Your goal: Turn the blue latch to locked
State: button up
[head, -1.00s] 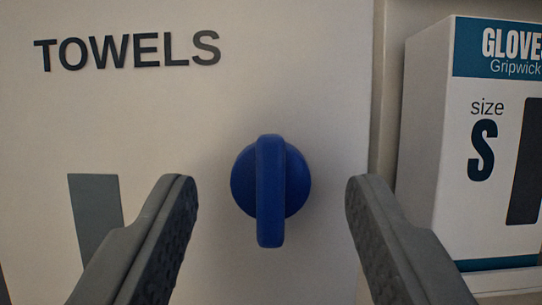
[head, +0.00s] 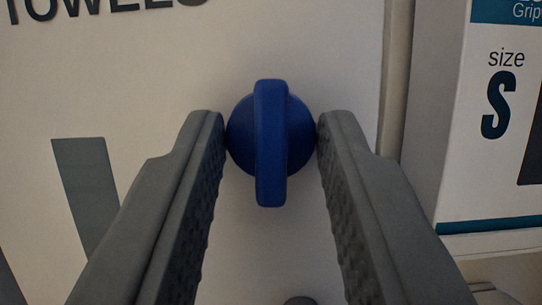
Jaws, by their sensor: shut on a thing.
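The blue latch (head: 271,150) is a round knob with a raised bar, mounted on a white panel (head: 130,90). Its bar stands upright in the picture, with the longer end pointing down. My gripper (head: 272,128) has one finger on each side of the latch. The fingertips are shut on the left and right edges of its round base, with the bar between them. No locked or unlocked mark can be seen near the latch.
The panel carries dark "TOWELS" lettering at the top, partly cut off, and a grey slanted shape (head: 86,185) at left. A white and teal glove box (head: 480,180) marked "size S" stands at right, beyond the panel's edge. A small dark round thing (head: 299,300) shows at the bottom.

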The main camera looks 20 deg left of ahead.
jog(key=shift+m, duration=0.3)
jog(key=shift+a+m+h, duration=0.1)
jog(key=shift+m+h, duration=0.75)
jog(key=shift+m, duration=0.7)
jog(key=shift+a+m+h, duration=0.1)
jog(key=shift+m+h, duration=0.75)
jog(key=shift+m, duration=0.7)
jog(key=shift+a+r+m+h, duration=0.1)
jog(key=shift+m+h, duration=0.6)
jog(key=shift+m, duration=0.75)
jog(key=shift+m+h, duration=0.7)
jog(key=shift+m, duration=0.75)
jog(key=shift+s+r+m+g+h, duration=0.1)
jog(key=shift+m+g+h, duration=0.3)
jog(key=shift+m, duration=0.85)
jog(key=shift+r+m+g+h, duration=0.1)
jog(key=shift+m+g+h, duration=0.3)
jog(key=shift+m, duration=0.85)
jog(key=shift+m+g+h, duration=0.3)
jog(key=shift+m+g, duration=0.4)
jog(key=shift+m, duration=1.5)
jog(key=o, duration=0.9)
jog(key=shift+o, duration=0.3)
jog(key=shift+r, duration=0.1)
